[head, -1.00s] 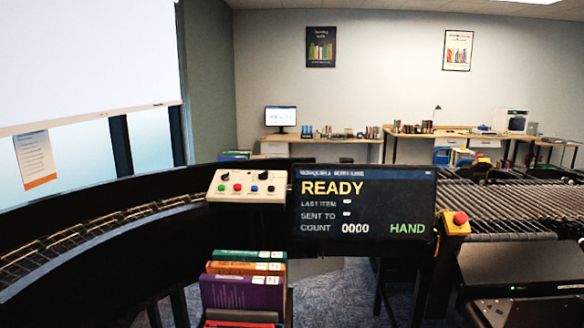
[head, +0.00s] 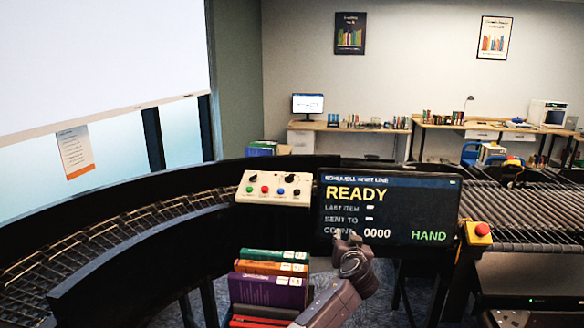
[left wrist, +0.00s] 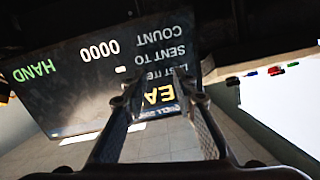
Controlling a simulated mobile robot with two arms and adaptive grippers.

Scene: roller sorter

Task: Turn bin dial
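The cream control panel (head: 273,198) stands left of the screen, with a left black knob (head: 253,178), a right black knob (head: 291,179) and several small coloured buttons. I cannot read which knob is the bin dial. My left gripper (head: 347,238) is in front of the screen's lower left part, right of and below the panel. In the left wrist view the open, empty fingers (left wrist: 163,82) stand apart with the screen text showing between them. The panel (left wrist: 285,105) shows upside down at that view's right edge, partly cut off. My right gripper is not in view.
The dark screen (head: 390,208) reads READY, count 0000 and HAND. A red stop button on a yellow box (head: 479,234) is at its right. Books (head: 268,290) stand below the panel. A curved roller conveyor (head: 110,235) runs left; rollers (head: 520,205) lie right.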

